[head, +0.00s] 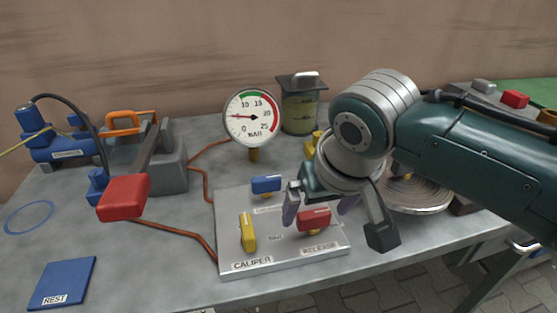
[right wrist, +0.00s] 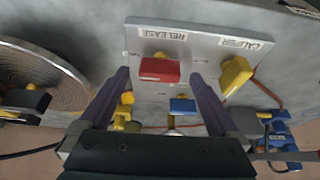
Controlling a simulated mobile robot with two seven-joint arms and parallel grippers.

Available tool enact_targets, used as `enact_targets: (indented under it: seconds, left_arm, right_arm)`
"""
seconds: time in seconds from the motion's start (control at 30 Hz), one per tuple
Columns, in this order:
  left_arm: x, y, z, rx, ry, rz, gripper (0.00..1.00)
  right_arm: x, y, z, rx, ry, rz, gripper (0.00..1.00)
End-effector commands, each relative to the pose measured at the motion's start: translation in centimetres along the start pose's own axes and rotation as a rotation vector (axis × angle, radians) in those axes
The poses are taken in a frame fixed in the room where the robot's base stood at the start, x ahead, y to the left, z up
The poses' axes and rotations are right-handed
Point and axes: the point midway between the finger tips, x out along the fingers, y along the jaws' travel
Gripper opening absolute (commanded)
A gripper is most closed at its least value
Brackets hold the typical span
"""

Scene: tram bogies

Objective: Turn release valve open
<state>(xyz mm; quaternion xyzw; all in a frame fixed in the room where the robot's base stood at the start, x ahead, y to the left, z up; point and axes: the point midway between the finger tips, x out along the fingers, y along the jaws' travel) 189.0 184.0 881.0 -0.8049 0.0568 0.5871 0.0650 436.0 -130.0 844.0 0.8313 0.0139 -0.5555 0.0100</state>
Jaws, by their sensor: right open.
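The release valve has a red handle (head: 314,219) at the right front of a grey valve plate (head: 285,262), above the RELEASE label. The handle lies crosswise, roughly along the plate's front edge. In the right wrist view the red handle (right wrist: 160,70) sits ahead of and between the fingertips. My right gripper (head: 320,205) is over the plate, its fingers spread on either side of the handle with nothing between them gripped. The right wrist view shows the same open gripper (right wrist: 158,75). Whether a finger touches the handle cannot be told. My left gripper is not in view.
A yellow caliper handle (head: 247,231) and a blue handle (head: 266,184) share the plate. A pressure gauge (head: 251,117) stands behind it. A red-ended lever (head: 124,197) is at left, a coiled disc (head: 418,196) at right. A blue REST pad (head: 62,283) lies front left.

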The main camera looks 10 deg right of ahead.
Motion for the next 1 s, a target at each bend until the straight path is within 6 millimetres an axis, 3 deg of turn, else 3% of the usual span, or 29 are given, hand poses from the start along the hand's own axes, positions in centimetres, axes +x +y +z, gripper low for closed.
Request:
enact_targets:
  seconds: [0.1,0.43,1.0]
  left_arm:
    - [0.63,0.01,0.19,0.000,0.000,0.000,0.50]
    - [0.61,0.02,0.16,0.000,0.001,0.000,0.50]
    - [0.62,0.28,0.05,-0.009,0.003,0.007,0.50]
  right_arm:
    - [1.09,-0.06,0.07,0.000,0.000,-0.001,0.97]
    - [1.25,-0.05,0.00,0.000,0.000,-0.001,0.96]
    - [1.25,-0.03,0.02,0.000,0.000,-0.001,0.32]
